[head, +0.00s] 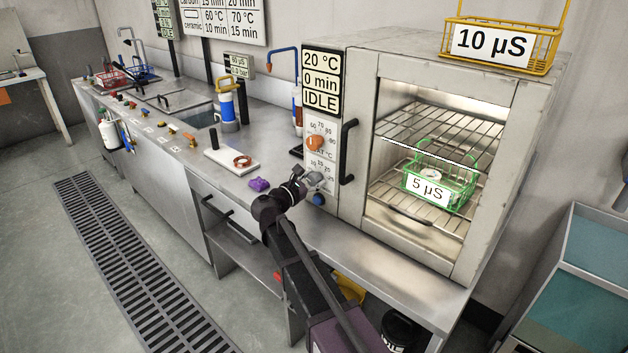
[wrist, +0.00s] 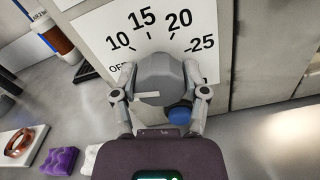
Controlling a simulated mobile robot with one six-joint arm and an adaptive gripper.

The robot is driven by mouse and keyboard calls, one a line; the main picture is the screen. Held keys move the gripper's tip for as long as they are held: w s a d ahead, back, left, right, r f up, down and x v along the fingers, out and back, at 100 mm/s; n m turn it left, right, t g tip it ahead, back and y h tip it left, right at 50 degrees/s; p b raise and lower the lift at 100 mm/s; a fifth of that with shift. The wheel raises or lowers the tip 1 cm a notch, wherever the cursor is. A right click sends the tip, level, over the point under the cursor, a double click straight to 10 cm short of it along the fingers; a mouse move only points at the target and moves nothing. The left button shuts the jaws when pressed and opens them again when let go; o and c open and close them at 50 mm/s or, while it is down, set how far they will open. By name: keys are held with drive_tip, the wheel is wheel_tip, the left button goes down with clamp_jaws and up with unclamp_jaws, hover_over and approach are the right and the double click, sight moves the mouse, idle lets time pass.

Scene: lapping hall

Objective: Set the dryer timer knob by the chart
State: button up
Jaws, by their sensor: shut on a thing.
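The dryer (head: 385,60) stands at the right end of the bench. Its display (head: 321,81) reads 20 °C, 0 min, IDLE. The orange temperature knob (head: 315,143) sits above the grey timer knob (wrist: 162,75). My gripper (wrist: 160,92) is shut on the timer knob, one finger on each side. The dial around it shows 10, 15, 20 and 25, with OFF partly hidden at the left. A pale mark on the knob lies toward the left. The wall chart (head: 238,20) is cut off at the top; its ceramic row reads 60 °C 10 min and 70 °C 15 min.
A blue button (wrist: 180,113) lies just below the knob. A black handle (head: 347,150) is close to the right. A green basket (head: 465,188) tagged 5 µS is inside the dryer; a yellow basket (head: 545,68) tagged 10 µS stands on top. A purple block (head: 259,184) lies nearby.

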drive_tip(key=shift+m, duration=0.3)
drive_tip(key=m, duration=0.3)
drive_tip(key=shift+d, duration=0.1)
drive_tip(key=m, duration=0.4)
drive_tip(key=shift+m, duration=0.4)
drive_tip(key=m, duration=0.3)
drive_tip(key=shift+m, duration=0.3)
drive_tip(key=shift+f+m, duration=0.1)
drive_tip(key=shift+m, duration=1.7)
drive_tip(key=o, duration=1.1)
drive_tip(key=shift+o, duration=0.2)
